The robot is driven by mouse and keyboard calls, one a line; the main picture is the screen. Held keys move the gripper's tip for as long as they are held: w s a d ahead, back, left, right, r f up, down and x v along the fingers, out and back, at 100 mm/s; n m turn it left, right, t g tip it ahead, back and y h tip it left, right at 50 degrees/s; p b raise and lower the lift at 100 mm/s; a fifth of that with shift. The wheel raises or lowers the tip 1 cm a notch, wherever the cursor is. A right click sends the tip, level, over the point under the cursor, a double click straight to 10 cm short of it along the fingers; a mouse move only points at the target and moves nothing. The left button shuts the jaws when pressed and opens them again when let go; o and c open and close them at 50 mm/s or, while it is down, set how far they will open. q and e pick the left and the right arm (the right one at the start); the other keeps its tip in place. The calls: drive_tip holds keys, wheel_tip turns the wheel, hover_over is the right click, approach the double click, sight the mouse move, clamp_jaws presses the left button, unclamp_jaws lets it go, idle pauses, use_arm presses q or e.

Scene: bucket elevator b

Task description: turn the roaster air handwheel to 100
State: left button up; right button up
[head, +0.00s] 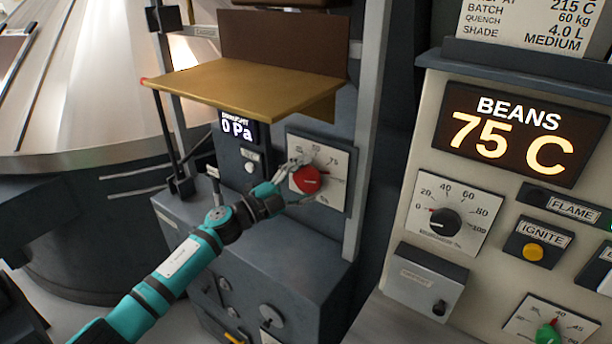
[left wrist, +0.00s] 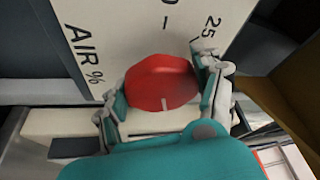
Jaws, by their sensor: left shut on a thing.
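The roaster air handwheel is a red knob (head: 308,180) on a white square dial plate (head: 337,158) in the middle of the head view; "75" shows at the plate's upper right. In the left wrist view the red handwheel (left wrist: 160,83) fills the middle, and "AIR %", "0" and "25" are printed on the plate. A pale mark on the knob points toward the bottom of that view. My left gripper (left wrist: 165,92) is shut on the handwheel, one finger on each side of its rim. It partly hides the dial's left side in the head view (head: 296,174).
A tan shelf (head: 240,88) juts out above the dial. A display reading "0 Pa" (head: 237,129) is left of it, and a grey upright post (head: 368,130) is on its right. A control panel with a "BEANS 75 C" display (head: 515,135) stands at the right.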

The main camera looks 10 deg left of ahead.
use_arm(q)
drive_tip(key=shift+m+g+y+p, duration=0.3)
drive_tip(key=shift+m+g+p, duration=0.3)
drive_tip(key=shift+m, duration=1)
drive_tip(key=o, duration=1.2)
drive_tip(key=shift+a, duration=0.1)
drive_tip(key=v, duration=1.1)
drive_tip(key=shift+s+a, duration=0.3)
drive_tip(key=shift+f, duration=0.1)
